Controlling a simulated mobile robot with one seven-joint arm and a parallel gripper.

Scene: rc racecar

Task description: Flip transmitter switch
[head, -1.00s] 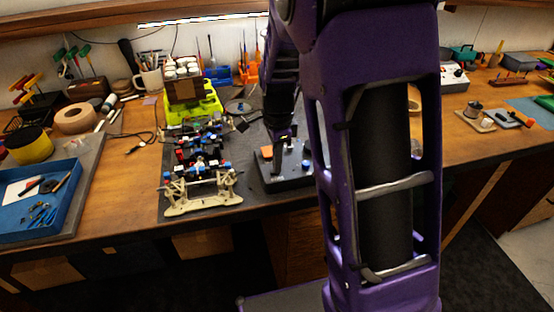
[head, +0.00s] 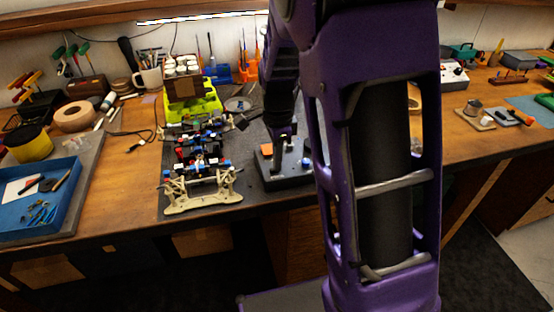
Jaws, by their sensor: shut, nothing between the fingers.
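The transmitter appears to be a dark box (head: 284,182) on the dark work mat near the table's front edge, right of the car chassis. An orange part (head: 266,150) shows at the left of its top and a blue knob (head: 306,163) at the right. My gripper (head: 279,156) points down over the top of the box, between the orange part and the blue knob. It is shut and holds nothing. My arm hides the box's right end, and I cannot tell whether the fingertips touch the switch or which way the switch sits.
The racecar chassis (head: 203,170) stands close on the left. Behind it a yellow-green car body (head: 190,104) carries a box of white-capped jars (head: 183,75). A blue tray (head: 40,205) lies at far left. Bare wood shows between tray and mat.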

